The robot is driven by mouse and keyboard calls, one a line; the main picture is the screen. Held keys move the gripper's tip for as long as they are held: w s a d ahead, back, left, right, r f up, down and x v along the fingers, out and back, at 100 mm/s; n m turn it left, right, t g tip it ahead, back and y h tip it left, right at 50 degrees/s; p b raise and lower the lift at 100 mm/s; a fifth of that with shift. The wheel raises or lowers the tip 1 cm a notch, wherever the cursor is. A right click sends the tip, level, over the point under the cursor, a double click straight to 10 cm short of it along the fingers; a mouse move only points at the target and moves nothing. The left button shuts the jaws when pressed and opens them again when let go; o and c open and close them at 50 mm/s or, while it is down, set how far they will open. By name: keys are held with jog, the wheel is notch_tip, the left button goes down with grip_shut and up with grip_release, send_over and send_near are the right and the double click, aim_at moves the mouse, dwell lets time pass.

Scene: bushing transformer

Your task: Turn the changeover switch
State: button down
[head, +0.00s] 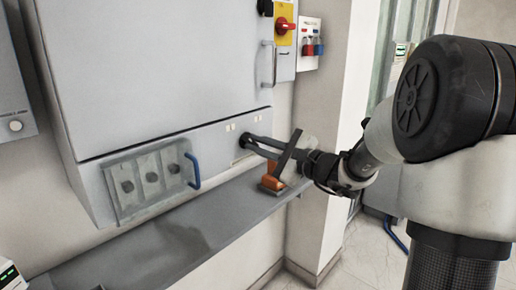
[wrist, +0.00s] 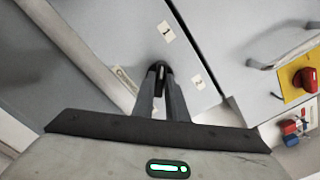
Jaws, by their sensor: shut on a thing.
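The changeover switch is a small black knob (wrist: 159,76) on the grey lower panel, between two small pale labels marked with numbers. My gripper (wrist: 160,80) is shut on this knob, one finger on each side of it. In the head view my gripper (head: 247,141) reaches in from the right, its fingertips at the panel's right part. The fingers hide most of the knob there, and I cannot tell its exact angle.
A grey cabinet (head: 150,70) stands above the panel. A clear cover with a blue handle (head: 193,170) is at left. A shelf (head: 170,237) below bears an orange-handled thing (head: 271,184). A red rotary switch (head: 283,26) on yellow and red and blue padlocks are at upper right.

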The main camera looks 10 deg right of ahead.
jog(key=c, duration=1.8)
grip_release()
jog(key=shift+o, duration=0.2)
jog(key=p+v, duration=0.1)
jog(key=v, duration=1.6)
jog(key=shift+s+d, duration=0.15)
jog(key=shift+s, duration=0.05)
